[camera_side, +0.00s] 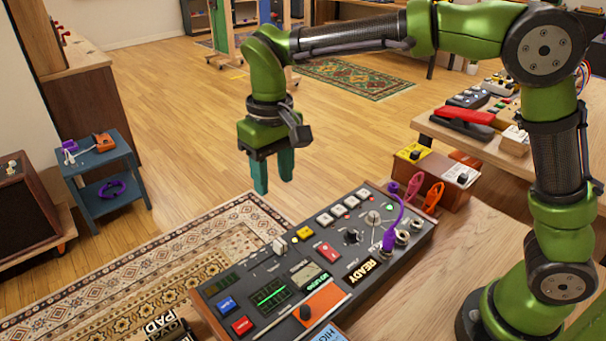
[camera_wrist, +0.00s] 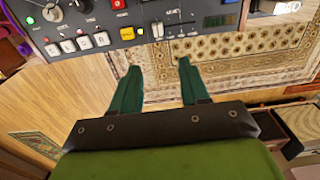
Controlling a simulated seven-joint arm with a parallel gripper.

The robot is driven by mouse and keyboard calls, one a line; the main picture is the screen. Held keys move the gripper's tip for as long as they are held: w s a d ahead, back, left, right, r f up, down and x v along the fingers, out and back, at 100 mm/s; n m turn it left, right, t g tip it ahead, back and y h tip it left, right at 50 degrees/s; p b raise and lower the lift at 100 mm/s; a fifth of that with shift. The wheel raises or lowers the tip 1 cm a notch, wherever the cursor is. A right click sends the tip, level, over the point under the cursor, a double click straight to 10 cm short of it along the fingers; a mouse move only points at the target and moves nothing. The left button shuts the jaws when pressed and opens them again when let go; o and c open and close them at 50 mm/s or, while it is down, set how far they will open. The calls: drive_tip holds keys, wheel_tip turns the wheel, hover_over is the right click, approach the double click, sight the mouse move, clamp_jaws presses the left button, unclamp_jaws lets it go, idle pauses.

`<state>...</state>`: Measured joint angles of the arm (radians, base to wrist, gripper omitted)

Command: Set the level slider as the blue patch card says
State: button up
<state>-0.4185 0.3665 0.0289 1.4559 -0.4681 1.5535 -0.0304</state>
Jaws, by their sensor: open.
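The dark control console (camera_side: 225,290) lies on the wooden bench. The cap also shows in the wrist view (camera_wrist: 157,30). A blue card (camera_side: 328,334) at the bottom edge of the side view is cut off; only letters like "HIG" show. My gripper (camera_side: 274,184) is open and empty, with green fingers pointing down, above and behind the console. In the wrist view the open fingers (camera_wrist: 159,68) are apart from the slider cap.
The console also bears a yellow button (camera_side: 305,233), a red button (camera_side: 328,251), an orange panel with a black knob (camera_side: 305,312), and a purple cable (camera_side: 391,235). Pink and orange clips stand at its right end. A patterned rug (camera_side: 150,275) covers the floor beyond.

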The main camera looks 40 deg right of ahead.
sight(280, 242)
wheel_tip(280, 242, down, 16)
drive_tip(key=shift+s+d, duration=0.1)
drive_tip(key=shift+s, duration=0.05)
idle(0.5)
clamp_jaws()
